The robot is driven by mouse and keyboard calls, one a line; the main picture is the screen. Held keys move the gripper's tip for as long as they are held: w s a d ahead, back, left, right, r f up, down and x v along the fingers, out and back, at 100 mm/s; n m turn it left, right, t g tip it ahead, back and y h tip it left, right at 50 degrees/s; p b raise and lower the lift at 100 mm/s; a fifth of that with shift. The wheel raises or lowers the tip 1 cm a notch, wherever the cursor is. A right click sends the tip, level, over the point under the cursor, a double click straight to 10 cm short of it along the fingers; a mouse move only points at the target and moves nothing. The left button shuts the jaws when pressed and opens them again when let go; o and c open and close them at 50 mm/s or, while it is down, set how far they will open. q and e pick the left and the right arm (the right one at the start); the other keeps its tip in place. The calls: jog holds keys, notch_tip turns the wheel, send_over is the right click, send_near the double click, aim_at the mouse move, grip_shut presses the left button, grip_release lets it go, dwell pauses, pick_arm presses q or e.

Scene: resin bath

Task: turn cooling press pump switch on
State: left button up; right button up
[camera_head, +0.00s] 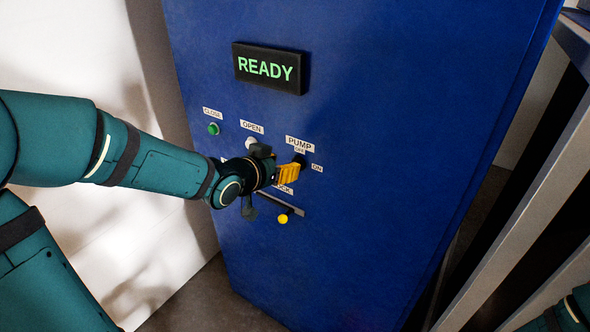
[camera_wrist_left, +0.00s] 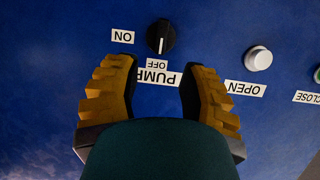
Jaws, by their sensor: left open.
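The pump switch is a black round knob (camera_wrist_left: 161,37) with a white pointer line, on the blue panel. In the left wrist view, which shows the labels upside down, the line points at the OFF label (camera_wrist_left: 157,65); the ON label (camera_wrist_left: 122,36) is to its left. In the head view the knob (camera_head: 300,160) is partly hidden behind my yellow fingers. My left gripper (camera_head: 290,172) is open and empty, in front of the panel by the PUMP label (camera_wrist_left: 160,78). Its fingers (camera_wrist_left: 160,67) sit apart, with the knob beyond the gap between their tips. I cannot tell any contact. My right gripper is out of view.
A READY display (camera_head: 269,68) is above. A green CLOSE button (camera_head: 213,129) and a white OPEN button (camera_head: 251,143) are left of the knob. A lever with a yellow ball (camera_head: 283,218) projects below my gripper. A grey metal frame (camera_head: 520,205) stands at right.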

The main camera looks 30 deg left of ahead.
aim_at(295, 160)
pick_arm(q)
jog(key=shift+b+x, duration=1.15)
jog(key=shift+x, duration=1.95)
jog(key=shift+r, duration=0.1)
grip_shut()
